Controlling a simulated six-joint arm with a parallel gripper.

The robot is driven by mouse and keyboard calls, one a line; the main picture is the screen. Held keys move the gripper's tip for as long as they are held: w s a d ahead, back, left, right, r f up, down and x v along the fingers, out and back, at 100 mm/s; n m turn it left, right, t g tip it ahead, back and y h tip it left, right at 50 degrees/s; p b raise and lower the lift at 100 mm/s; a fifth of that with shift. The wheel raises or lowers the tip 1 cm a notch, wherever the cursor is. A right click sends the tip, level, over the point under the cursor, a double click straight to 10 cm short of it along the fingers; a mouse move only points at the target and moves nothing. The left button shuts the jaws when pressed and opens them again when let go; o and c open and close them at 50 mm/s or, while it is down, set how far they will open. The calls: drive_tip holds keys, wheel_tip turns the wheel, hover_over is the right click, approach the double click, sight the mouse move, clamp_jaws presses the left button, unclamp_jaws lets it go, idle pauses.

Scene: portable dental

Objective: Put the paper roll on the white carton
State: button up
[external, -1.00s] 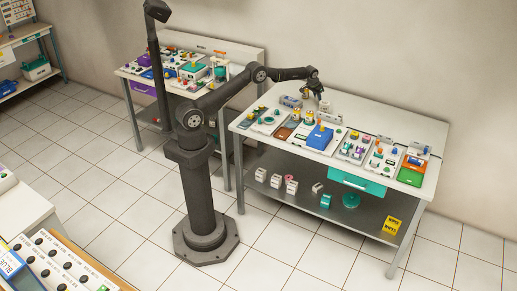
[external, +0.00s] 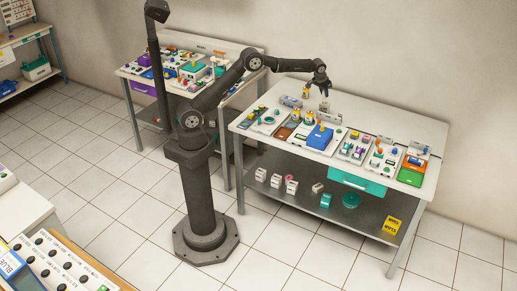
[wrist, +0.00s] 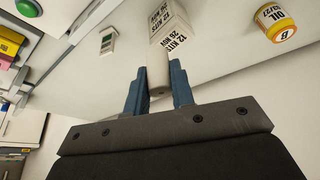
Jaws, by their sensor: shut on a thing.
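My gripper (external: 321,88) is over the back of the right-hand table. In the wrist view its two blue fingers (wrist: 159,90) are shut on the white paper roll (wrist: 158,72), which lies between them. In the external view the carton seems to be the small pale block (external: 324,106) below my gripper. The roll is too small to make out there.
The table front (external: 321,138) is crowded with trays and a blue box; the back strip is clearer.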

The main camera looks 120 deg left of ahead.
drive_tip(key=w+d+r+n, duration=0.1)
drive_tip(key=w+d+r, duration=0.3)
drive_tip(key=d+r, duration=0.15)
hover_over(326, 102)
drive_tip(key=d, duration=0.1)
drive_tip(key=shift+g, duration=0.3)
drive_tip(key=f, duration=0.7)
drive_tip(key=shift+s+d, duration=0.15)
drive_tip(key=shift+d, duration=0.05)
drive_tip(key=shift+f, duration=2)
drive_tip(key=o, duration=0.9)
drive_tip(key=shift+f, duration=0.15)
drive_tip(key=shift+o, duration=0.2)
drive_tip(key=v, duration=1.2)
